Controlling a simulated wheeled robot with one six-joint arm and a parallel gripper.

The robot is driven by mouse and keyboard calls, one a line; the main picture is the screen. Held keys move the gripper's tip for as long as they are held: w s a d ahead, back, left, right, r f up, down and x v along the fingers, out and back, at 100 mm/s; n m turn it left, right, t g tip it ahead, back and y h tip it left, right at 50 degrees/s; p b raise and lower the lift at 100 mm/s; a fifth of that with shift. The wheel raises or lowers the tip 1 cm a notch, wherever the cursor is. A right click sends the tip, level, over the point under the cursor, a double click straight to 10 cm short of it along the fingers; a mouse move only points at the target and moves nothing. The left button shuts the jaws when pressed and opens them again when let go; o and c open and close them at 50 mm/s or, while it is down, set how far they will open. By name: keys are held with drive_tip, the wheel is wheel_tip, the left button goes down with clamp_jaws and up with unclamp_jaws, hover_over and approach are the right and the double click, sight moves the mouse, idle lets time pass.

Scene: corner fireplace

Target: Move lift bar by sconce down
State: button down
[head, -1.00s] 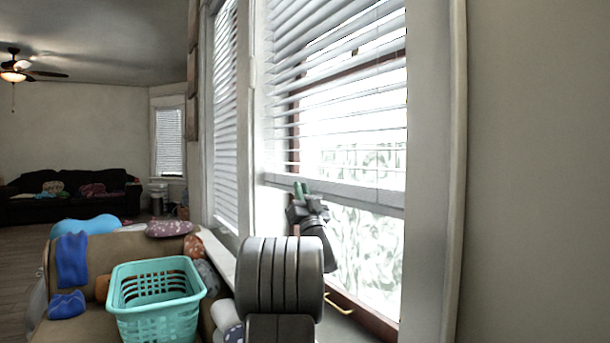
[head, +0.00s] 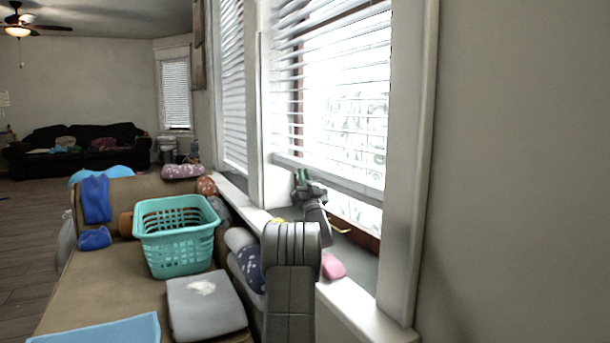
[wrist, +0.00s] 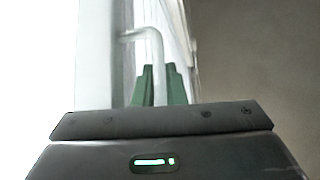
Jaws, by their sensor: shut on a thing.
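The lift bar (head: 340,182) is the pale rail along the bottom of the white blind on the near window. It hangs a short way above the window sill, with a strip of glass showing below. My gripper (head: 303,176) is at the rail's left part, its green fingers up against it. In the wrist view a pale bent bar (wrist: 154,45) runs down between the green fingertips of my gripper (wrist: 160,72), which are shut on it. The exact contact is blurred there. No sconce shows clearly.
A turquoise basket (head: 178,246) and a grey cushion (head: 206,305) sit on the tan bench left of my arm. A pink object (head: 333,267) lies by the sill. The window frame (head: 408,170) and bare wall bound the right side.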

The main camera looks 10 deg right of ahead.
drive_tip(key=c, duration=1.5)
unclamp_jaws()
wheel_tip(320, 180, up, 10)
drive_tip(key=p, duration=0.3)
drive_tip(key=shift+p, duration=0.3)
